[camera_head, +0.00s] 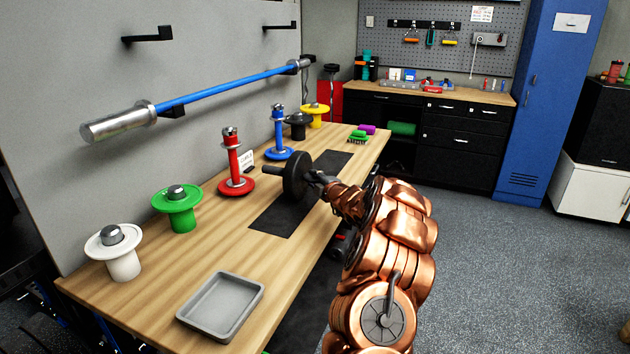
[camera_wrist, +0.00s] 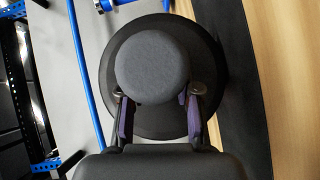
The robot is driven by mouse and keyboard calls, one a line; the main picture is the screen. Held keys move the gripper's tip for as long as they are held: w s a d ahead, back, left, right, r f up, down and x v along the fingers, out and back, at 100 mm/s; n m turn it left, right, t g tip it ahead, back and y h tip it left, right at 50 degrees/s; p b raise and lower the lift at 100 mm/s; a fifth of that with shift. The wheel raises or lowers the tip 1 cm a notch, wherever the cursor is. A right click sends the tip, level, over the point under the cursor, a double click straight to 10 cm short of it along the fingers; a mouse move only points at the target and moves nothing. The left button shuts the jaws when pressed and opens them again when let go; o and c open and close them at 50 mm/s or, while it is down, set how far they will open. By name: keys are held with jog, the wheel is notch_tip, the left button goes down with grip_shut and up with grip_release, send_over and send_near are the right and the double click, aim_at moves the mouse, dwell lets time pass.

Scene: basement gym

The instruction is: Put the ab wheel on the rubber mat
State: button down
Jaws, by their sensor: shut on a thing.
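The ab wheel (camera_head: 296,172), a dark disc with a handle out each side, is upright at the black rubber mat (camera_head: 277,220) on the wooden table. I cannot tell if its rim touches the mat or hangs just above it. My gripper (camera_head: 319,180) is shut on its near handle, coming from the right. In the wrist view the dark wheel (camera_wrist: 108,72) shows behind the round handle end (camera_wrist: 152,68). My gripper's fingers (camera_wrist: 158,112) are on both sides of that handle. The mat (camera_wrist: 243,75) lies to the right there. The arm hides part of the mat's right edge.
A red stand (camera_head: 235,176), a blue stand (camera_head: 279,142) and a green stand (camera_head: 178,209) line the table's wall side. A grey tray (camera_head: 221,305) sits at the near end. A blue-sleeved barbell (camera_head: 215,91) hangs on the wall above. Bare wood lies between tray and mat.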

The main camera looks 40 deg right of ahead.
jog(key=shift+r, duration=0.1)
jog(key=c, duration=0.7)
grip_release()
jog(key=shift+s, duration=0.15)
jog(key=s, duration=0.3)
jog(key=s+a, duration=0.1)
jog(key=s, duration=0.3)
jog(key=s+a+r, duration=0.1)
jog(key=s, duration=0.3)
jog(key=shift+s+r, duration=0.1)
jog(key=shift+s, duration=0.15)
